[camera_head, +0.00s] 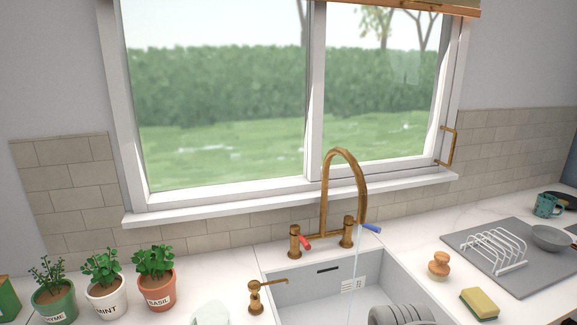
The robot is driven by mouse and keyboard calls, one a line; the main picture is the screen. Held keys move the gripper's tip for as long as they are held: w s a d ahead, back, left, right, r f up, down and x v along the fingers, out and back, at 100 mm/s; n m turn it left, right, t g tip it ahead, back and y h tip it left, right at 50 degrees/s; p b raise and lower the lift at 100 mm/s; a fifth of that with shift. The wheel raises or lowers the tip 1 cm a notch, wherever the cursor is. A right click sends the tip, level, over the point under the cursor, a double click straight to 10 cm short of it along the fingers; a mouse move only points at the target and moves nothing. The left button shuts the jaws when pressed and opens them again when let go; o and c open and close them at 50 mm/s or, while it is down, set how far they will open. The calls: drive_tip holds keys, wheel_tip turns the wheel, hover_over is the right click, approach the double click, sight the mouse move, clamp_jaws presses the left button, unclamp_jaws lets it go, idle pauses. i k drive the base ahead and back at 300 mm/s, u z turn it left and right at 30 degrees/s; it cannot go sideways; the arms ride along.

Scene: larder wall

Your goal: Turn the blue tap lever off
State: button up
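The blue tap lever (370,228) sticks out to the right from the right brass valve (347,232) of the tap, tilted slightly down. The red lever (305,243) is on the left brass valve (295,243). The arched brass spout (343,154) rises between the valves behind the sink (300,284). A thin stream of water (353,270) falls from the spout into the sink. My gripper is not in view.
Three potted herbs stand at the left, including the basil pot (160,294). A brass soap dispenser (256,298) stands left of the sink. A wooden-handled brush (439,264), a sponge (479,303) and a grey drying mat (535,285) lie right. Space above the sink is clear.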

sight(349, 219)
drive_tip(key=k, duration=1)
drive_tip(key=z, duration=1.55)
drive_tip(key=i, duration=1.2)
drive_tip(key=u, duration=2.5)
drive_tip(key=i, duration=0.5)
drive_tip(key=u, duration=0.05)
